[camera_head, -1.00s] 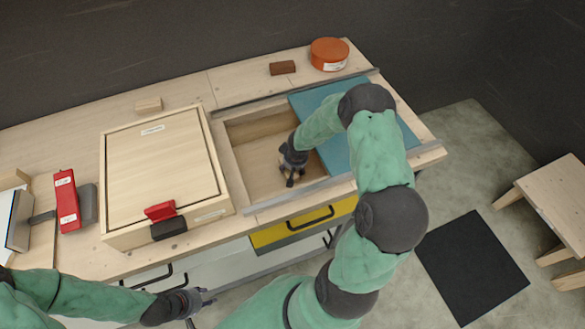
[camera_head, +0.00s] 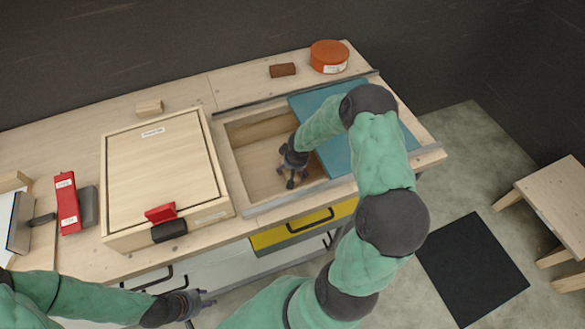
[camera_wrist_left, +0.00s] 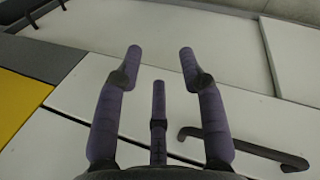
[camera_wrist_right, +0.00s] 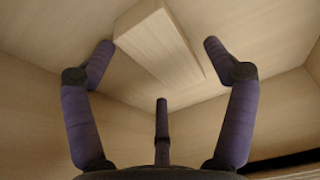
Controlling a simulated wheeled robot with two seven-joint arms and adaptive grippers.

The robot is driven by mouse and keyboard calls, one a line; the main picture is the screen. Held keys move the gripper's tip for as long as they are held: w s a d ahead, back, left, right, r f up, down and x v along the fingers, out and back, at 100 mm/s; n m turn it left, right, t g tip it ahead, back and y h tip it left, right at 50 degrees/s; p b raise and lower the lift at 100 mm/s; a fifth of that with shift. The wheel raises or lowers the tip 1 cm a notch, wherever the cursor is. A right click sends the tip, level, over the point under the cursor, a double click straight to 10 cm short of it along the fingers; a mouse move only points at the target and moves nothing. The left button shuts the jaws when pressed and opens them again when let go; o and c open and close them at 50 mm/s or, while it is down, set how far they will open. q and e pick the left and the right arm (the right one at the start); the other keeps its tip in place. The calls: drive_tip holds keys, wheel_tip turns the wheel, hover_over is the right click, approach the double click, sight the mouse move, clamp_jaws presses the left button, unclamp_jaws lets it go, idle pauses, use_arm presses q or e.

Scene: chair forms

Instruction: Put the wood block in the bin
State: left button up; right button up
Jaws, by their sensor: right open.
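A pale wood block (camera_wrist_right: 160,42) lies on the floor of the open recessed compartment, seen in the right wrist view; in the head view my right arm and gripper hide it. The compartment (camera_head: 262,180), perhaps the bin, is set in the counter and partly covered by a teal panel (camera_head: 320,97). My right gripper (camera_head: 292,183) is down inside it, open and empty, with its fingers (camera_wrist_right: 160,55) on either side of the block and apart from it. My left gripper (camera_head: 205,300) is open and empty in front of the drawers; its fingers show in the left wrist view (camera_wrist_left: 160,65).
A lidded wooden box (camera_head: 160,165) with a red latch (camera_head: 160,212) stands left of the compartment. A small pale block (camera_head: 149,107), a brown block (camera_head: 282,69) and an orange tin (camera_head: 329,55) lie along the back. A red item (camera_head: 67,205) lies at left.

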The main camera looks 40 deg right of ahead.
drive_tip(key=d+p+v, duration=0.1)
drive_tip(key=p+v, duration=0.2)
drive_tip(key=v, duration=0.8)
drive_tip(key=shift+a+p, duration=0.4)
drive_tip(key=shift+a, duration=0.1)
